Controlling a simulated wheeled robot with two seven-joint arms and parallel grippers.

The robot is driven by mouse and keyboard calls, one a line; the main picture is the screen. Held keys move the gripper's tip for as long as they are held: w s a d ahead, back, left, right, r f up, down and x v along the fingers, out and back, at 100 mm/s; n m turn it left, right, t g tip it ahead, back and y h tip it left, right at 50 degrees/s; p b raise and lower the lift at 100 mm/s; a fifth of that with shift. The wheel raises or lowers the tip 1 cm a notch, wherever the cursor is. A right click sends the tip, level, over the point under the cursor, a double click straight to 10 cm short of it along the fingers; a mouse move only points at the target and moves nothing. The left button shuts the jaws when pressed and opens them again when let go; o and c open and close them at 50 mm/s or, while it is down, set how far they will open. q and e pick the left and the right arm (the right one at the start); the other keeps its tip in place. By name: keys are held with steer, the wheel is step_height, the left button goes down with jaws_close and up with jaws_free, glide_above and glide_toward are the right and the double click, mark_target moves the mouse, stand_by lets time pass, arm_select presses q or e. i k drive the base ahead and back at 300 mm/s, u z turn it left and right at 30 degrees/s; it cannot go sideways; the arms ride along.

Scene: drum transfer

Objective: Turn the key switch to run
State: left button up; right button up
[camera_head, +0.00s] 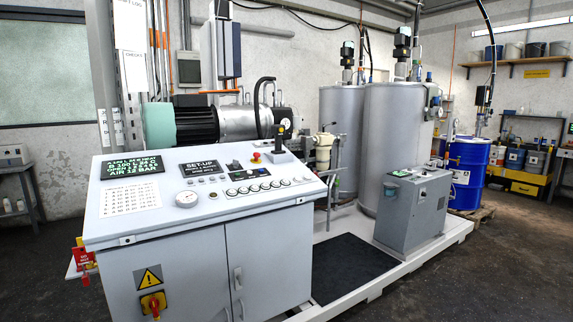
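The control console (250,215) stands in front of me with a sloping white top. Near the top's middle is a small dark switch (234,164), which may be the key switch; its key and position are too small to tell. A red emergency-stop button (256,157) on a yellow base is just right of it. Neither of my grippers is in view, and nothing touches the panel.
A black joystick (279,138) rises from the panel's back edge. A row of round buttons (265,187) and a green-text display (132,166) are also on top. A red-yellow rotary switch (153,303) is on the front. A grey cabinet (412,212) stands to the right.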

mark_target(235, 163)
steer(key=z, duration=1.05)
steer(key=i, duration=0.85)
steer(key=u, duration=0.8)
steer(key=i, duration=0.5)
steer(key=u, duration=0.4)
